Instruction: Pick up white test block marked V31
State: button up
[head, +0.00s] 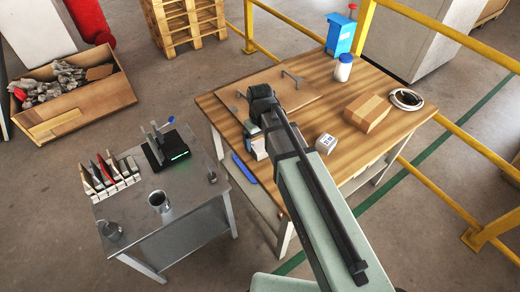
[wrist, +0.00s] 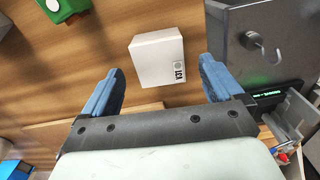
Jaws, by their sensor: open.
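The white block marked V31 (wrist: 155,55) lies on the wooden tabletop in the wrist view, its dark label near its right edge. My gripper (wrist: 160,68) is open, with one blue finger to the left and one to the right of the block in the picture. Bare wood shows between each finger and the block. I cannot tell how far above the block the fingers are. In the head view my gripper (head: 257,143) is over the left part of the wooden table, and my arm hides much of that spot.
A flat board (head: 268,97) with a handle lies behind my gripper. A small white-topped device (head: 326,143), a cardboard box (head: 367,112), a white bottle (head: 343,68) and a cable coil (head: 407,98) stand to the right. A grey side table (head: 190,182) adjoins at left.

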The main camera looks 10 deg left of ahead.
aim_at(260, 146)
jog(key=shift+f, duration=2.05)
jog(key=shift+c, duration=0.3)
jog(key=c, duration=1.2)
jog(key=shift+c, duration=0.4)
jog(key=shift+r, duration=0.15)
